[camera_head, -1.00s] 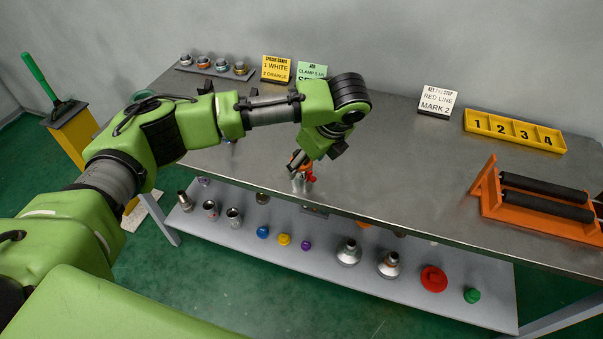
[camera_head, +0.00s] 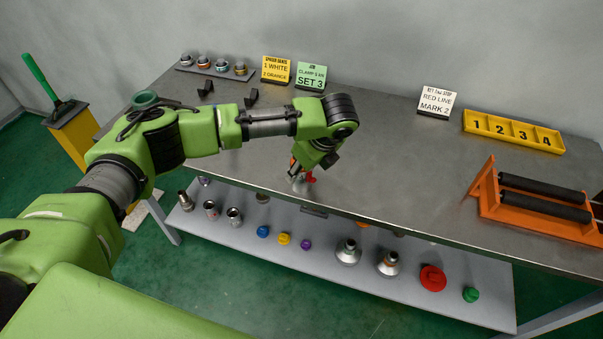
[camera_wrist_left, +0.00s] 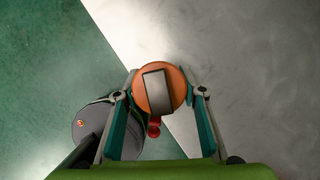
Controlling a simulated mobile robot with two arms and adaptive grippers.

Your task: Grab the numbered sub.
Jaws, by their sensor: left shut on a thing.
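My left gripper (camera_wrist_left: 160,105) is shut on a round orange piece (camera_wrist_left: 172,98) with a grey rectangular block on top and a red knob at its side. In the head view the left gripper (camera_head: 298,170) is low at the table's front edge, and the arm and fingers hide most of this piece. A grey round part (camera_wrist_left: 93,125) with a small orange mark shows below, beside the left finger. No number can be read on any sub, so I cannot tell which one is the numbered sub. My right gripper is not in view.
The metal table (camera_head: 400,190) has free room in its middle. A yellow tray (camera_head: 513,131) marked 1 to 4 and an orange roller stand (camera_head: 488,200) are at the right. Several metal fittings and coloured caps stand on the lower shelf (camera_head: 320,268). Sign cards stand at the back.

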